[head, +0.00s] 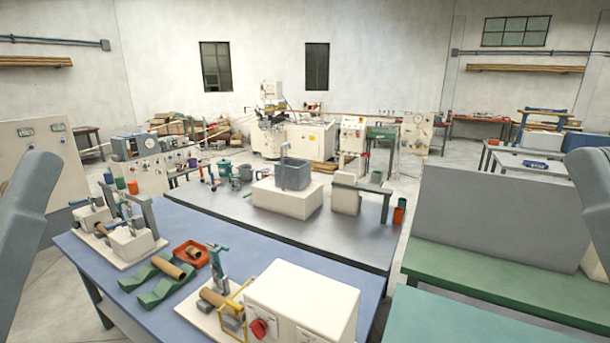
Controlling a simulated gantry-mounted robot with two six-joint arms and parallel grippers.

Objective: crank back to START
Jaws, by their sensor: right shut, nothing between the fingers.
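A winder with a large cream box (305,296) stands on a pale base at the front of the blue table. A red knob (259,328) sits on the box's front face, beside small labels too small to read. A brown tube (213,297), a yellow frame (238,315) and a green-handled upright clamp (217,262) are left of the box. I cannot make out a crank handle or a START mark. Only grey links of my arms show at the left and right edges; no fingers of either gripper are visible.
A second fixture (130,243) with cream blocks stands at the table's left. Green cradles (148,276) with a brown tube and a red tray (188,254) lie between. Behind is a grey bench (352,238); a grey panel (490,218) stands on a green bench at right.

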